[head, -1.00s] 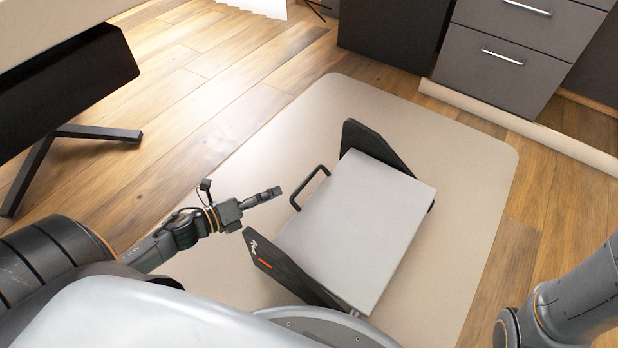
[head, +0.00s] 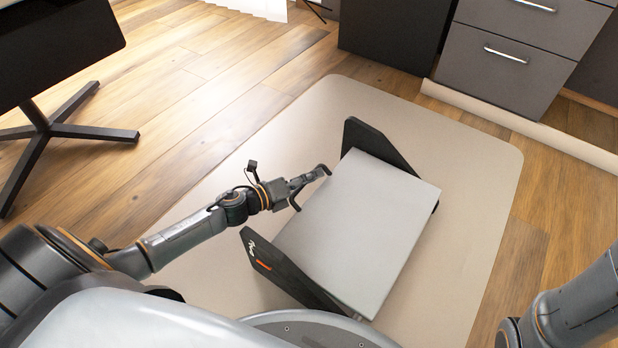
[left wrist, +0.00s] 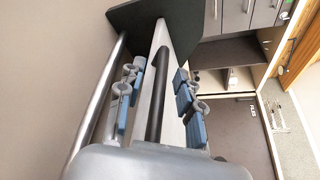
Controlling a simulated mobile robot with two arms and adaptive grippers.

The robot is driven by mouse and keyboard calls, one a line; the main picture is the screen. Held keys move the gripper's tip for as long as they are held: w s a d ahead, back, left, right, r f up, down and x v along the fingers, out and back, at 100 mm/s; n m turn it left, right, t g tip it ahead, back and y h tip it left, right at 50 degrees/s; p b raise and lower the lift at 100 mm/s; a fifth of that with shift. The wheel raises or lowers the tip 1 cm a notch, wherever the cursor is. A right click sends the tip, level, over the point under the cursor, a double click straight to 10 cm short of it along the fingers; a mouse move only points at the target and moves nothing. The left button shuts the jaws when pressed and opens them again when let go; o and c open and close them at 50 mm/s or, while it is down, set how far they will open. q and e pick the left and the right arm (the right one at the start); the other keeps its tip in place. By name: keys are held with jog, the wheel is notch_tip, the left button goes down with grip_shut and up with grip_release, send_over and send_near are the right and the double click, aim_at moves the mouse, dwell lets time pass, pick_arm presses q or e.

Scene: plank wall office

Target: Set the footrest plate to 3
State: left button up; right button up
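The footrest has a light grey plate (head: 360,230) set tilted between two black side panels. The near panel (head: 285,270) bears white lettering and an orange mark, too small to read. A black bar handle (head: 325,168) sticks out from the plate's left edge. My left gripper (head: 306,180) is at this handle. In the left wrist view its blue-padded fingers (left wrist: 160,100) stand apart on either side of the black handle bar (left wrist: 157,85), with gaps between pads and bar. My right gripper is out of view; only part of my right arm shows at lower right.
The footrest stands on a beige mat (head: 450,240) on a wooden floor. A grey drawer cabinet (head: 520,60) is at upper right. A black star-shaped stand (head: 60,130) is at left. The mat around the footrest is clear.

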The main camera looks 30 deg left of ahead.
pick_arm(q)
grip_shut()
